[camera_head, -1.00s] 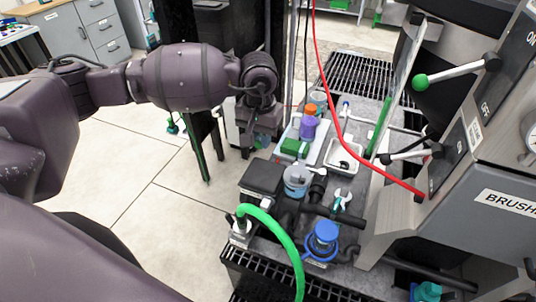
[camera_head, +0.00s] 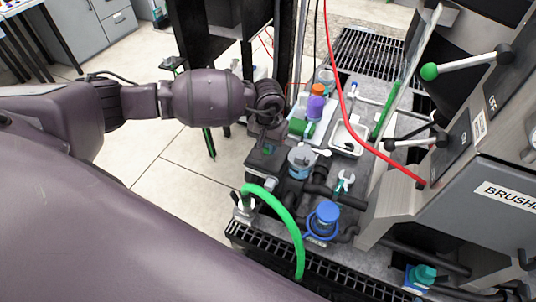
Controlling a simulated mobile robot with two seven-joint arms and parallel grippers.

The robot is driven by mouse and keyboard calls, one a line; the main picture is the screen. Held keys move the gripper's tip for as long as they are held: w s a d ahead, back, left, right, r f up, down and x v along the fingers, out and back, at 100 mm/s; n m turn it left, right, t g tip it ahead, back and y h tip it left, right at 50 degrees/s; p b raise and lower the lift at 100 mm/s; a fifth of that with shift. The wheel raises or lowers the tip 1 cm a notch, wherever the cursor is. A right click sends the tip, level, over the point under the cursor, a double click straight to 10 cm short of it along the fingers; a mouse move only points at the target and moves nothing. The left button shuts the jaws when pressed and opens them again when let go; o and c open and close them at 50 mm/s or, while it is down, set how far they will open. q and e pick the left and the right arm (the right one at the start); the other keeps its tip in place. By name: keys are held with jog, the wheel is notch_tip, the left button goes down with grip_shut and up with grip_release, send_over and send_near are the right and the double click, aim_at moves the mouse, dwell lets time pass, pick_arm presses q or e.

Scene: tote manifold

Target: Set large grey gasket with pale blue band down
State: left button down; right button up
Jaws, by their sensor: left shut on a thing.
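My right gripper is not in view.
A purple bottle with an orange cap (camera_head: 315,102) stands behind. A green hose (camera_head: 280,212) arches in front; a red cable (camera_head: 343,101) hangs across.

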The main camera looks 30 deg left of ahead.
aim_at(268, 162)
pick_arm(q)
jog(key=shift+f, duration=0.6)
notch_tip(268, 162, down, 3)
jog(key=shift+f, duration=0.55)
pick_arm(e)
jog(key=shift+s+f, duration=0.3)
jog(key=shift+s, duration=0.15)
pick_arm(q)
jog(key=shift+f, duration=0.15)
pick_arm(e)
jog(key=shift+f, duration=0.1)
pick_arm(q)
jog(key=c, duration=1)
grip_release()
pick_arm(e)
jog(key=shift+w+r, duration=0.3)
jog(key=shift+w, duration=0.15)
